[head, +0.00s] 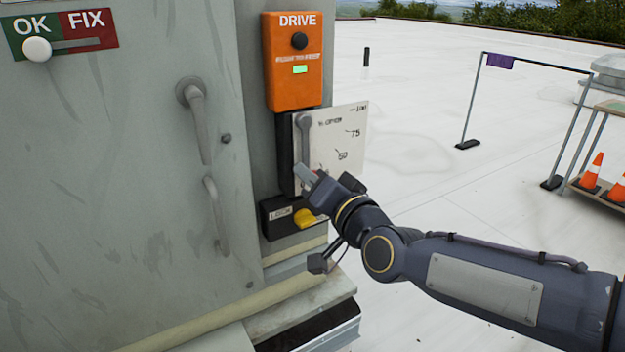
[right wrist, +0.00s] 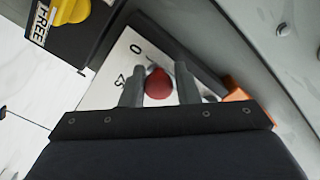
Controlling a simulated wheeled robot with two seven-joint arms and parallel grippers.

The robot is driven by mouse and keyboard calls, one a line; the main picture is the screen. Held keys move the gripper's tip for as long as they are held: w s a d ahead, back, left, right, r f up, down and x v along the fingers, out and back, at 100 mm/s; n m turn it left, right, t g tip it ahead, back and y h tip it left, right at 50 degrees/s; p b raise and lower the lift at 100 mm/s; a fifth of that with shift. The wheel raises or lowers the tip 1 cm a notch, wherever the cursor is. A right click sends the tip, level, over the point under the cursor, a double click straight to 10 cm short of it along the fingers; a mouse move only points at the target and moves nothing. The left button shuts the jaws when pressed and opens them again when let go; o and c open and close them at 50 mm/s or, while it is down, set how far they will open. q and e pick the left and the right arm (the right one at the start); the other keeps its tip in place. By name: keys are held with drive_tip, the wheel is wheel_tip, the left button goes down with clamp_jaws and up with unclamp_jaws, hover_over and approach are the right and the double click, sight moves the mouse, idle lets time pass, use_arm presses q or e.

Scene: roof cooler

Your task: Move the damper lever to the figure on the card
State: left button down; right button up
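The damper lever (head: 304,145) is a grey arm on a white dial plate (head: 345,150), below the orange DRIVE box. It hangs about straight down from its upper pivot. My right gripper (head: 308,177) is at the lever's lower end. In the right wrist view its two fingers (right wrist: 160,82) stand close on either side of the knob and appear closed on it. My left gripper is out of view. I see no card.
The orange DRIVE box (head: 293,70) has a lit green lamp. A yellow knob (head: 305,218) on a black lock plate sits just under the dial. The cabinet door has a handle (head: 200,120) and an OK/FIX slider (head: 37,49). Open roof lies right, with a rail and cones (head: 592,172).

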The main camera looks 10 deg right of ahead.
drive_tip(key=o, duration=0.3)
drive_tip(key=shift+d+r, duration=0.1)
drive_tip(key=shift+o, duration=0.2)
drive_tip(key=b+v, duration=0.2)
drive_tip(key=v, duration=0.5)
drive_tip(key=shift+s, duration=0.4)
drive_tip(key=shift+d, duration=0.1)
